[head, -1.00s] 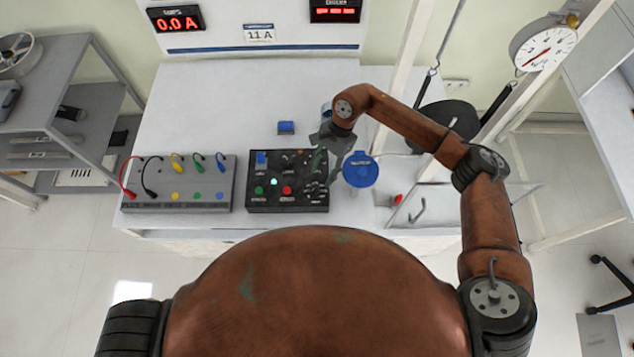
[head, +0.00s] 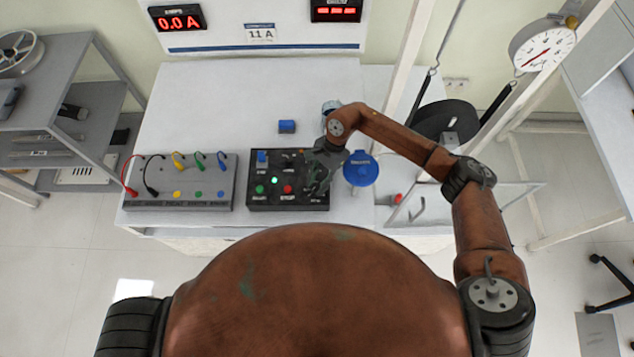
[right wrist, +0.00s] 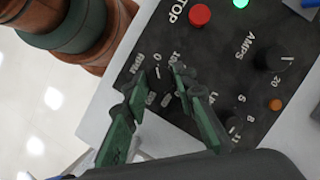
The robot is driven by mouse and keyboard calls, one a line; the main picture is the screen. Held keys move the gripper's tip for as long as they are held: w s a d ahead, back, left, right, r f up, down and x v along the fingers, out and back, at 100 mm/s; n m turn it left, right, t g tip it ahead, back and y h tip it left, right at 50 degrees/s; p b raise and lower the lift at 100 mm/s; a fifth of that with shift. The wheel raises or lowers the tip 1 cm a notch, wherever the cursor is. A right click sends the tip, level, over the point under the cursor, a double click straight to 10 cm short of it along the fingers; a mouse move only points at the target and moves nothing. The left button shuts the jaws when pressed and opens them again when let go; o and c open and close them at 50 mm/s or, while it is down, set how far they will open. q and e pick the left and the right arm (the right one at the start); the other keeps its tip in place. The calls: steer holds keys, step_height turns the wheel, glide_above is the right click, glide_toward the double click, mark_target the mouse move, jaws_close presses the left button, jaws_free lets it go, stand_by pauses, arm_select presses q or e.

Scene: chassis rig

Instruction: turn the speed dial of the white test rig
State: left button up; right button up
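The white test rig (head: 200,85) is a white bench, with a black control box (head: 247,204) near its front edge. The box has a green and a red button and several knobs. In the right wrist view, RPM, 0 and 100 marks stand around my right gripper's fingertips (right wrist: 160,80). My right gripper (head: 322,172) is over the right part of the box, its two green fingers apart with dark panel showing between them. My left gripper is not in view.
A black AMPS knob (right wrist: 274,57) and a red STOP button (right wrist: 200,15) are close by on the panel. A blue round-topped part (head: 360,170) stands right of the box. A grey socket box (head: 180,205) with cables is to its left. A display (head: 177,19) reads 0.0 A.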

jaws_close()
steer(key=shift+m, duration=0.3)
